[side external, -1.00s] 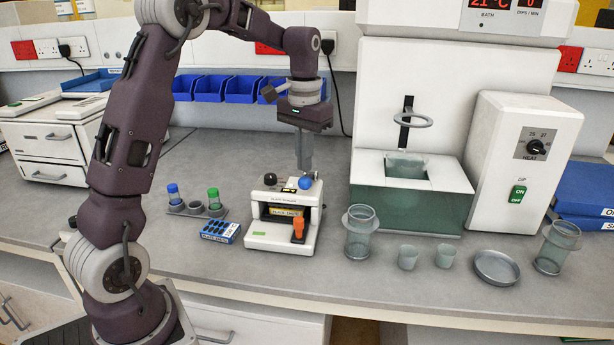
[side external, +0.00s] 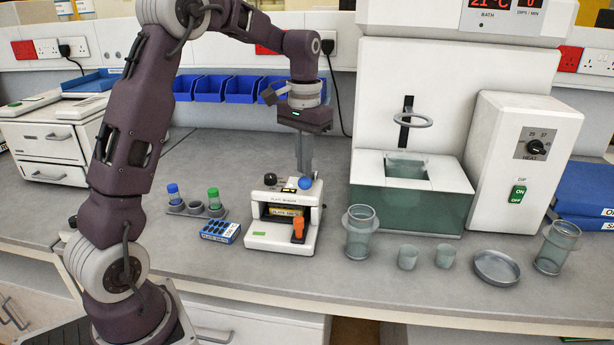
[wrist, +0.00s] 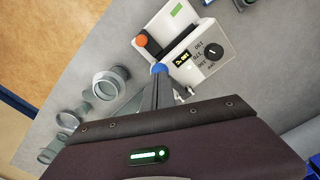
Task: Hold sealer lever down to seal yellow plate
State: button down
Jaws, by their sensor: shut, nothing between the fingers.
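The white plate sealer (side external: 256,239) stands on the bench, with a yellow labelled strip (side external: 285,212) in its front opening. I cannot tell whether that strip is the yellow plate. A blue ball knob (side external: 305,184), apparently the lever's end, is at the sealer's top right. My gripper (side external: 304,173) points straight down with its fingers shut and empty, tips right above the knob. In the wrist view the blue knob (wrist: 158,69) shows just beyond the fingertips (wrist: 157,80); contact cannot be told for certain. An orange handle (side external: 298,228) is on the sealer's front.
A blue box with round holes (side external: 221,231) and a tube rack (side external: 195,210) stand left of the sealer. A clear jar (side external: 360,232), small cups (side external: 407,257) and a dish (side external: 496,267) stand to the right. The water bath (side external: 410,205) rises behind the jar.

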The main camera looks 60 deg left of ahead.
aim_at(304, 178)
jog(key=shift+f, duration=0.95)
jog(key=shift+s+f, duration=0.1)
jog(key=shift+f, duration=0.4)
dwell(0.4)
jog(key=shift+d+f, duration=0.1)
jog(key=shift+f, duration=0.3)
dwell(3.1)
jog(key=shift+r, duration=1.6)
